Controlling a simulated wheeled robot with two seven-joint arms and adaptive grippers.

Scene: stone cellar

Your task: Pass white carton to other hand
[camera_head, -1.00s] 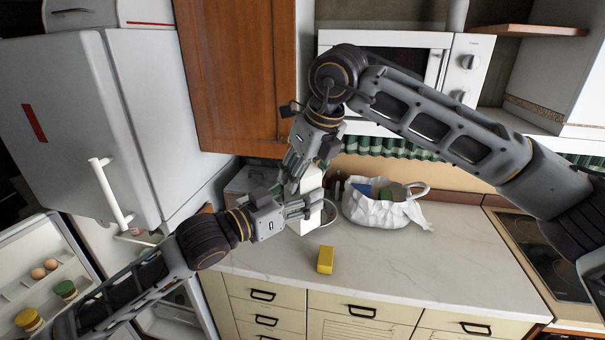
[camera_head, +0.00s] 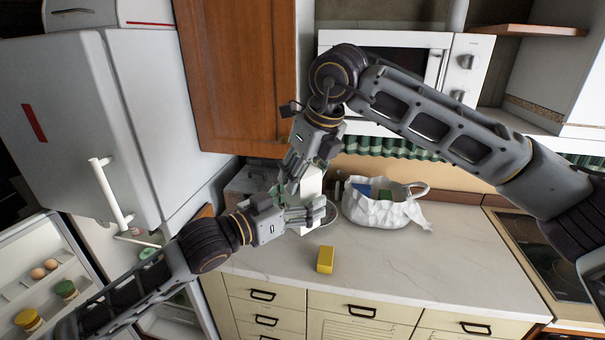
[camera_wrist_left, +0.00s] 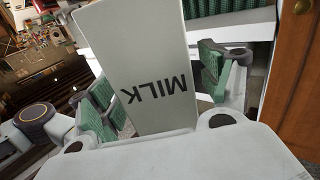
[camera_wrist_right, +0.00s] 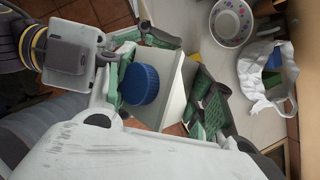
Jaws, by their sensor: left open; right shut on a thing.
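The white milk carton (camera_head: 311,184) is upright above the counter in the head view, partly hidden by both grippers. The left wrist view shows its side (camera_wrist_left: 145,65) with the word MILK upside down. The right wrist view shows its blue cap (camera_wrist_right: 141,85) and white body. My right gripper (camera_head: 296,178) reaches down from above and is shut on the carton near its top. My left gripper (camera_head: 312,214) is open at the lower part of the carton, with green finger pads on either side of it in its wrist view. I cannot tell whether the pads touch it.
A yellow block (camera_head: 325,260) lies on the pale counter (camera_head: 400,265) in front. A white bag (camera_head: 385,208) with items stands to the right, and a patterned bowl (camera_wrist_right: 232,22) is near it. The fridge (camera_head: 85,130) is at left. The counter's front right is clear.

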